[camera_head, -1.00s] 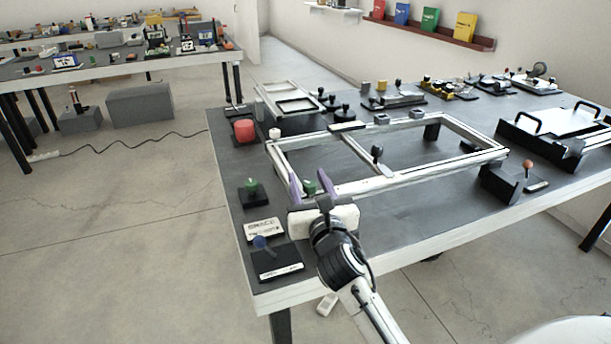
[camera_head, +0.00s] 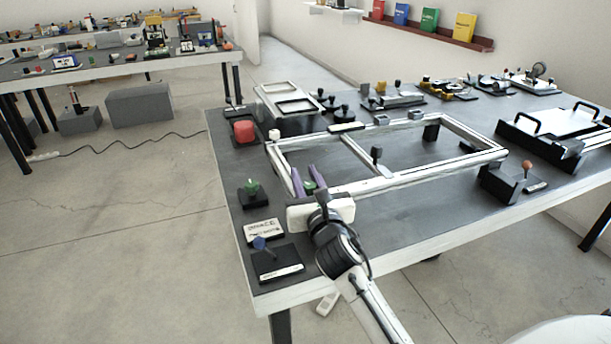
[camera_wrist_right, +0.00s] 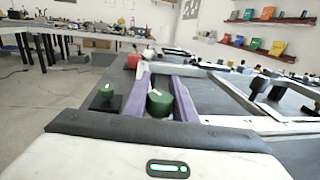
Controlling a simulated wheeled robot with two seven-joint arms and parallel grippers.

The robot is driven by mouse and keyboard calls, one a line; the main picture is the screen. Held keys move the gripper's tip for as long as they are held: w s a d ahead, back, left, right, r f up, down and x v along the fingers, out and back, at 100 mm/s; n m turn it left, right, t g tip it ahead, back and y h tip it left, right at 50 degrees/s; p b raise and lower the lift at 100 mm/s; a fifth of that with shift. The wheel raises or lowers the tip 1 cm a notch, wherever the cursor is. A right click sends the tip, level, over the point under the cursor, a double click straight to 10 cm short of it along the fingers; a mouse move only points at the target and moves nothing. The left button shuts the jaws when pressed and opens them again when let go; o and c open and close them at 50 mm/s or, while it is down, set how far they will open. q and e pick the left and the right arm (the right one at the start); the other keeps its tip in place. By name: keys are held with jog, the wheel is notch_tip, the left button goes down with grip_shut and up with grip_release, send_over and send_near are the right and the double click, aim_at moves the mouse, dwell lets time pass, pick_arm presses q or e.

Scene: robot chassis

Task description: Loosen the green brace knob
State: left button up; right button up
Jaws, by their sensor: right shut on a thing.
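A green knob (camera_head: 309,187) stands at the front left of the pale metal frame (camera_head: 410,178). My right gripper (camera_head: 304,171) has its purple fingers on either side of this knob and is shut on it. In the right wrist view the green knob (camera_wrist_right: 159,104) sits between the fingers, and its lower part is hidden by the gripper body. A second green knob (camera_head: 252,187) stands on a small black base to the left, apart from the gripper. A white plate (camera_head: 263,231) with lettering that seems to read BRACE lies in front of that base. My left gripper is not in view.
A blue-knobbed lever (camera_head: 260,243) on a black base is near the front left corner. A dark lever (camera_head: 376,154) stands on the frame's crossbar.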

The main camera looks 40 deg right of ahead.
jog(key=n+y+p, duration=0.1)
jog(key=y+p, duration=0.1)
jog(key=n+t+y+p, duration=0.1)
jog(key=n+y+p, duration=0.1)
jog(key=shift+w+a+r+y, duration=0.1)
jog(key=shift+a+r+y, duration=0.1)
jog(key=shift+a+y, duration=0.15)
jog(key=shift+a+f+n+y+p, duration=0.2)
jog(key=shift+n+y+p, duration=0.15)
jog(key=shift+n+y, duration=0.2)
jog(key=shift+a+n+y, duration=0.25)
jog(key=shift+n+y, duration=0.3)
jog(key=shift+y, duration=0.55)
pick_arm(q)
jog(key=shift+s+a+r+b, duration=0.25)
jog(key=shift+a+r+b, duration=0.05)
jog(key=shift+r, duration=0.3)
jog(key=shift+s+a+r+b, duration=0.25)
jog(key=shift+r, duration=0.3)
pick_arm(e)
jog(key=shift+a+n+y, duration=0.25)
jog(key=shift+n+y, duration=0.25)
jog(key=shift+y, duration=0.25)
jog(key=shift+a+n+y, duration=0.2)
jog(key=shift+n+y, duration=0.3)
jog(key=shift+y, duration=0.25)
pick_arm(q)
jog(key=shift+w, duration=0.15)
pick_arm(e)
jog(key=o, duration=1)
